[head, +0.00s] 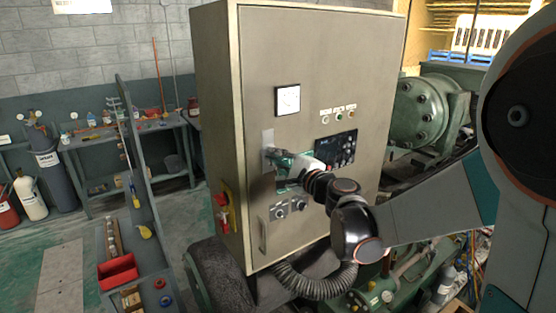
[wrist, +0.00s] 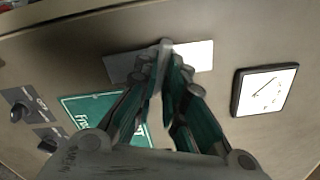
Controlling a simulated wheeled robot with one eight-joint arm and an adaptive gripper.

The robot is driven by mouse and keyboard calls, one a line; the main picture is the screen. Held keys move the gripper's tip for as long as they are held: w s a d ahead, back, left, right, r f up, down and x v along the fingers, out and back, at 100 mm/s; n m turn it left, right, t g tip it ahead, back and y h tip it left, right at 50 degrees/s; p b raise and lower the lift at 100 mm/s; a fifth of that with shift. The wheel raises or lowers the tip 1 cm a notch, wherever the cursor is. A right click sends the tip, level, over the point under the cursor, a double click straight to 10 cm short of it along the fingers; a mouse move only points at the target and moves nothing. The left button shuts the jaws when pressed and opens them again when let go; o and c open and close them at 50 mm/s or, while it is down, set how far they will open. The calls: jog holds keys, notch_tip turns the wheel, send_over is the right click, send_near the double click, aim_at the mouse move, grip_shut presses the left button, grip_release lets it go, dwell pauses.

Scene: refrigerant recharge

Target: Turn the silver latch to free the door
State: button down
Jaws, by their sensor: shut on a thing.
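The door (head: 305,70) is the beige front of a tall cabinet and looks closed. The silver latch shows in the wrist view as a small grey piece (wrist: 166,47) on a pale metal plate (wrist: 200,55). In the head view the plate (head: 268,137) sits on the door's left side, below a square gauge. My gripper (head: 273,155) reaches it from the right, and in the wrist view its fingers (wrist: 162,65) are shut on the latch. The fingers hide most of the latch, so its exact angle cannot be told.
The gauge (head: 288,99) sits above the latch, with a dark control panel (head: 336,149) to the right. Knobs (head: 289,208) and a door handle (head: 263,236) lie below. A red switch (head: 221,200) is on the cabinet's left side. Green machinery (head: 424,108) stands behind at right.

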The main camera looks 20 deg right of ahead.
jog(key=n, duration=0.2)
jog(key=shift+n+b, duration=0.35)
jog(key=shift+n, duration=0.05)
jog(key=c, duration=2)
grip_release()
jog(key=shift+n, duration=0.3)
jog(key=shift+c, duration=0.2)
jog(key=shift+o, duration=1.4)
jog(key=shift+s, duration=0.1)
jog(key=v, duration=0.9)
jog(key=shift+r, duration=0.1)
